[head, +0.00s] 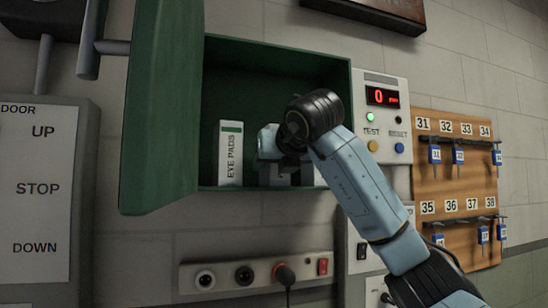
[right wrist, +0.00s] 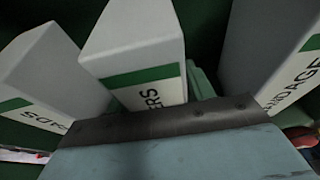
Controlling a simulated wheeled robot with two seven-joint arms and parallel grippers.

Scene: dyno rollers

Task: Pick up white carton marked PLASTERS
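The white carton marked PLASTERS shows in the right wrist view as the middle carton (right wrist: 140,45), with a green band and the letters "ERS" visible. In the head view my right arm hides it, or nearly all of it. My right gripper (head: 280,172) is inside the open green cabinet (head: 270,50), at the row of cartons. In the right wrist view its blue-grey body and dark edge cover the lower part of the PLASTERS carton. Its fingertips are hidden, so I cannot tell whether it holds anything. My left gripper is not in view.
A white EYE PADS carton (head: 231,153) stands left of my gripper. A BANDAGE carton (right wrist: 270,50) stands on the right in the wrist view. The green cabinet door (head: 160,110) hangs open at left. A tester panel (head: 384,120) and key board (head: 455,180) are at right.

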